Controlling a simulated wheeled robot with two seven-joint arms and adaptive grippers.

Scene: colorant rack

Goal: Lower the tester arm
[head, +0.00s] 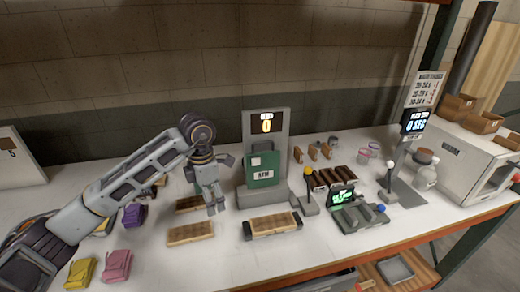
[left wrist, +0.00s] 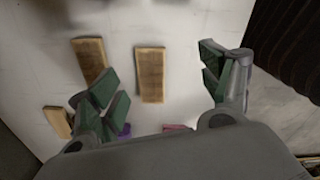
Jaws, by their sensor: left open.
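My left gripper (head: 215,206) points down over the white table in the head view, left of the grey tester stand. The left wrist view shows its two green-padded fingers (left wrist: 166,88) spread wide with nothing between them. The grey stand (head: 282,130) has a display reading 0 and a green panel (head: 263,170) marked NEW. A lever with a yellow knob (head: 308,172) stands to its right. A lever with a white knob (head: 389,165) stands farther right. I cannot tell for sure which part is the tester arm. My right gripper is not in view.
Another sits in a grey holder (head: 272,225). Purple (head: 134,215), yellow (head: 81,272) and pink (head: 116,265) bags lie left. A white machine (head: 462,160) stands right.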

